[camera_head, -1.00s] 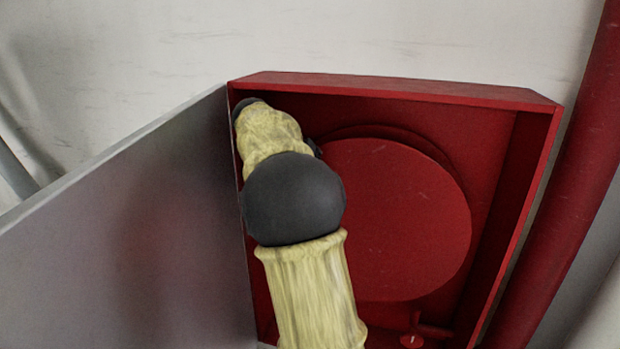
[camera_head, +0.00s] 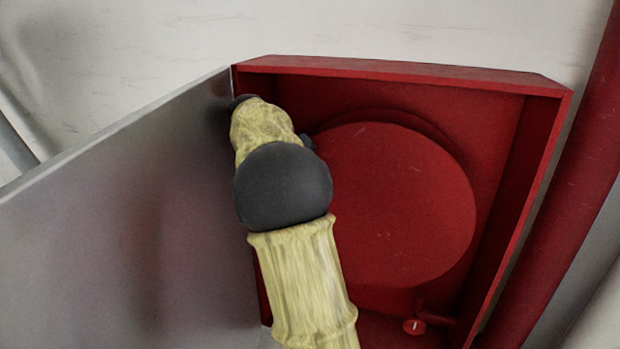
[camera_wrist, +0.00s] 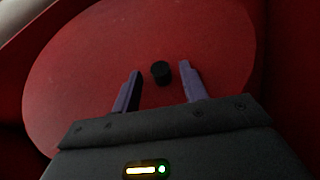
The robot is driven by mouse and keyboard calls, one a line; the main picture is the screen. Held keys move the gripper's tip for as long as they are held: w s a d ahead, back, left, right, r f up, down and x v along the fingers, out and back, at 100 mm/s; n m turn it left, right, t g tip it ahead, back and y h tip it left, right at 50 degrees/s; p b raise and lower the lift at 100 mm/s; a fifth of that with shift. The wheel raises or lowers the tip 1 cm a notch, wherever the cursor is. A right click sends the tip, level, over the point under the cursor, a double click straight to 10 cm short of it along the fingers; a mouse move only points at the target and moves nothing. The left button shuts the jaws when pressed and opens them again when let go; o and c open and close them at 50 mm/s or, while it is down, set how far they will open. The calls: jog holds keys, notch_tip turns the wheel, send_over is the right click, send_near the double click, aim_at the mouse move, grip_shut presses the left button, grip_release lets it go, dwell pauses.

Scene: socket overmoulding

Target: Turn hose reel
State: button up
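The hose reel (camera_head: 405,205) is a large red disc inside an open red cabinet. In the wrist view the reel's red face (camera_wrist: 75,75) fills most of the picture, with a short black knob (camera_wrist: 160,72) standing on it. My gripper (camera_wrist: 159,80) is open, its two purple fingers apart on either side of the knob's line. The knob appears between or just beyond the fingertips, and I cannot tell whether they touch it.
The red cabinet (camera_head: 400,72) has its grey door (camera_head: 130,220) swung open to the left, close beside my arm. A small red valve (camera_head: 414,327) sits at the cabinet's lower right. A thick red pipe (camera_head: 568,185) runs along the right. The wall behind is pale.

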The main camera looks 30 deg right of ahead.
notch_tip(320, 180, up, 10)
dwell(0.9)
jog(key=s+a+f+n+t+y+b, duration=0.1)
jog(key=a+f+n+t+y, duration=0.15)
jog(key=a+f, duration=0.55)
jog(key=s+a+f+n+t+y+b, duration=0.1)
jog(key=a+f+n+y, duration=0.2)
jog(key=f, duration=0.9)
jog(key=s+a+f+n+y+b, duration=0.1)
jog(key=s+a+f+n+b, duration=0.1)
jog(key=s+a+f, duration=1)
jog(key=s+f+n+t, duration=0.1)
jog(key=s+f, duration=0.2)
jog(key=shift+s+a+f+n+y, duration=0.25)
jog(key=shift+a+n+y, duration=0.05)
jog(key=shift+n+y, duration=0.05)
